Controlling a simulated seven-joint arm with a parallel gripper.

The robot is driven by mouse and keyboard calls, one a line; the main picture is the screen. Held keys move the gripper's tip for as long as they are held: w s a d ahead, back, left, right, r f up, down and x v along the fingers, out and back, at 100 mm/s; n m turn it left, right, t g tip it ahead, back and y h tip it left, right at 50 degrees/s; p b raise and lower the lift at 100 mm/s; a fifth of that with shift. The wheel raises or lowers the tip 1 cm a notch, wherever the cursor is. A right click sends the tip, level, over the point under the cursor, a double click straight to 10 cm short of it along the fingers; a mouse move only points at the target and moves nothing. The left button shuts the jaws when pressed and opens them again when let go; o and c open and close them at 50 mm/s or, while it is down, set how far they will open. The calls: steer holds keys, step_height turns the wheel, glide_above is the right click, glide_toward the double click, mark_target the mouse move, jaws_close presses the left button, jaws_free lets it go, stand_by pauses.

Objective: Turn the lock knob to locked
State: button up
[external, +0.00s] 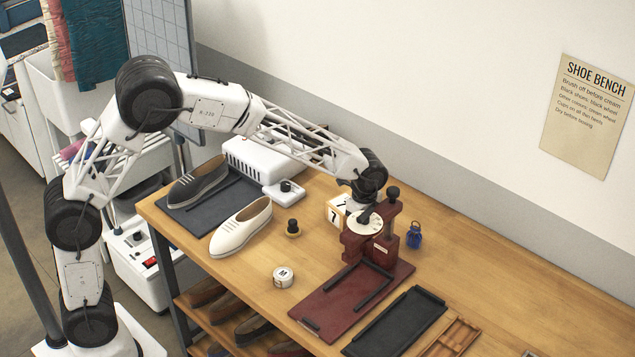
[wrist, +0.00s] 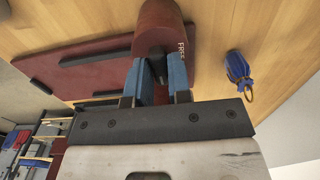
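The dark red press-like fixture (external: 352,245) stands on the bench, with a black knob (external: 393,193) on top of its right post. In the wrist view a dark red round body (wrist: 158,28) carries a label that seems to read "FREE". My gripper (wrist: 161,68) is right at this body, its two blue fingers apart with a dark narrow piece between them, probably the lock knob. I cannot tell whether the fingers touch that piece. In the external view my wrist (external: 368,180) is above the fixture and hides part of it; the fingertips are hidden there.
A blue bottle-like item (external: 414,237) stands close to the right of the fixture. A dark red board (external: 330,300) and a black tray (external: 395,322) lie in front. A white tin (external: 283,277), a white shoe (external: 241,228) and a black shoe (external: 198,182) are to the left.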

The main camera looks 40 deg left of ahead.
jaws_close()
steer(key=shift+n, duration=0.6)
steer(key=o, duration=0.5)
jaws_free()
steer(key=shift+r, duration=0.1)
steer(key=shift+r, duration=3.85)
